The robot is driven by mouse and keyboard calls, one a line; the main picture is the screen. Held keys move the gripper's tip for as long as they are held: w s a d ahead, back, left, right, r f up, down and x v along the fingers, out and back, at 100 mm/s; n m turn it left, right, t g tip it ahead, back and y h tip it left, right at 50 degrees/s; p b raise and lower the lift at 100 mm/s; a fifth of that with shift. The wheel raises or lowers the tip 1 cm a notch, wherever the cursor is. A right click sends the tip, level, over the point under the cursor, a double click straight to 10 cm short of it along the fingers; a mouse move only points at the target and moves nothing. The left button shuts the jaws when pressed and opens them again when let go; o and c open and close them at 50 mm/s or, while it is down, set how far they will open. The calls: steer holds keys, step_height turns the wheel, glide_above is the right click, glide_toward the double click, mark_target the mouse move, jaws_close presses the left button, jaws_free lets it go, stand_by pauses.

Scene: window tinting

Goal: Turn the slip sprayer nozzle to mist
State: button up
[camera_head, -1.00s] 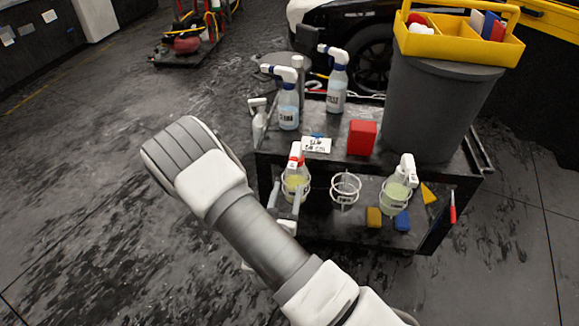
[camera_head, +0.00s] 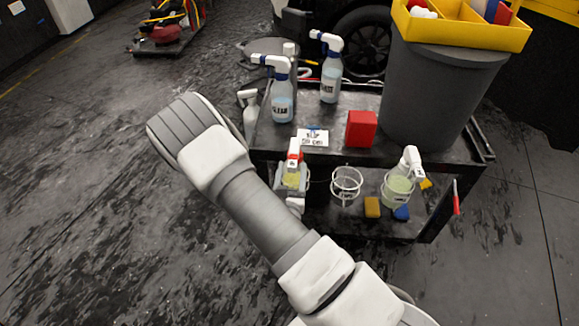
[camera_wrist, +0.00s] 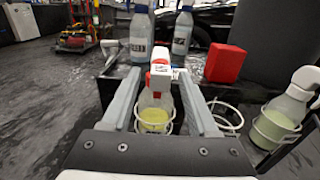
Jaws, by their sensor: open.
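A sprayer with a red and white head and yellow liquid (camera_head: 293,165) stands upright in a ring holder at the cart's front left. In the wrist view this yellow-liquid sprayer (camera_wrist: 155,115) stands between my two fingers. My gripper (camera_wrist: 158,76) is open, one finger on each side of it, with no clear contact. In the head view my arm partly hides the gripper (camera_head: 291,184). A second sprayer with a white head and pale green liquid (camera_head: 399,186) sits in a ring holder to the right. I cannot read which bottle is labelled slip.
An empty ring holder (camera_head: 346,184) is between the two sprayers. Two blue-liquid sprayers (camera_head: 283,100) (camera_head: 330,85), a red block (camera_head: 361,128) and a grey bin (camera_head: 432,100) stand on the black cart's top. Open floor lies left of the cart.

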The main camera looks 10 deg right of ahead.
steer(key=shift+w, duration=0.1)
jaws_close()
stand_by(0.4)
